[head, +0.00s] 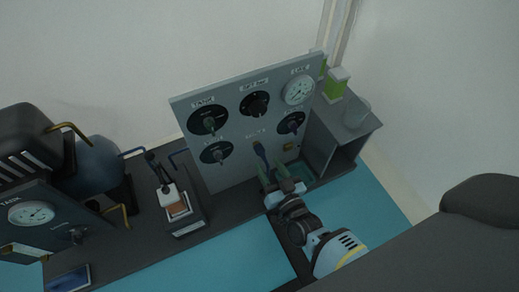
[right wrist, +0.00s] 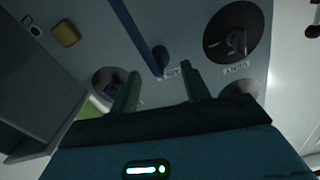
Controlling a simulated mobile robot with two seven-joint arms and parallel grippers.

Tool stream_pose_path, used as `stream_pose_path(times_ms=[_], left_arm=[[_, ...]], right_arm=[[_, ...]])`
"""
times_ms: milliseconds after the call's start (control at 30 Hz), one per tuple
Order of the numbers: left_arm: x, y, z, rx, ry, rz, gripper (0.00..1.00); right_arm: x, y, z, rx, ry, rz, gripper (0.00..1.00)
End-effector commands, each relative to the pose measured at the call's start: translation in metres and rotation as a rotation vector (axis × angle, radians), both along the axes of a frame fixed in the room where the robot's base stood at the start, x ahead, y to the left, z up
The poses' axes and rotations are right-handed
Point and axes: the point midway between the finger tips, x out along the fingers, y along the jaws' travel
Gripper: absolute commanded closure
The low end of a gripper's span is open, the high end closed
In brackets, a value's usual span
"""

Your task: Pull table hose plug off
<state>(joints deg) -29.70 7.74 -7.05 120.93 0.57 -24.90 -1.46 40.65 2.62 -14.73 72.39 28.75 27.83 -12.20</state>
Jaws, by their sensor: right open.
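A dark blue hose plug (head: 261,152) sits at the lower middle of the grey upright panel (head: 235,165), by a small brass-coloured fitting. In the right wrist view a blue hose (right wrist: 138,35) runs down to a darker blue end (right wrist: 160,58) near the fingertips. My right gripper (head: 276,178) is open just in front of and below the plug. In the right wrist view its two fingers (right wrist: 161,84) stand apart with nothing between them, and the blue end lies beyond their gap. Whether a finger touches it I cannot tell. My left gripper is not in view.
Several black dials (head: 208,120) and a round gauge (head: 298,90) are on the panel. A brass-coloured square button (right wrist: 65,33) is beside the hose. An open grey box (head: 335,140) stands right of the panel.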

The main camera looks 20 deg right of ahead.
Motion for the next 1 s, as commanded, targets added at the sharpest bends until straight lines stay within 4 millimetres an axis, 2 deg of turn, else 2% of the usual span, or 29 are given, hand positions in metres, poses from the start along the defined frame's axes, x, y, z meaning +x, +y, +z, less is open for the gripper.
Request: stream_pose_path(times_ms=[200, 400, 800, 1000], left_arm=[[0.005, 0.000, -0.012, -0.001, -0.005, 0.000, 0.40], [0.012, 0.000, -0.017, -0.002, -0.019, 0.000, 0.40], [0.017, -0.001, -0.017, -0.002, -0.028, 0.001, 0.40], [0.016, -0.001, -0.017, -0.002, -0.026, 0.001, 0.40]], right_arm=[[0.035, 0.001, -0.001, 0.000, -0.002, 0.000, 0.53], [0.057, 0.002, -0.001, 0.000, 0.000, 0.000, 0.53], [0.064, 0.002, 0.000, 0.000, 0.001, 0.000, 0.53], [0.063, 0.002, 0.000, 0.000, 0.001, 0.000, 0.80]])
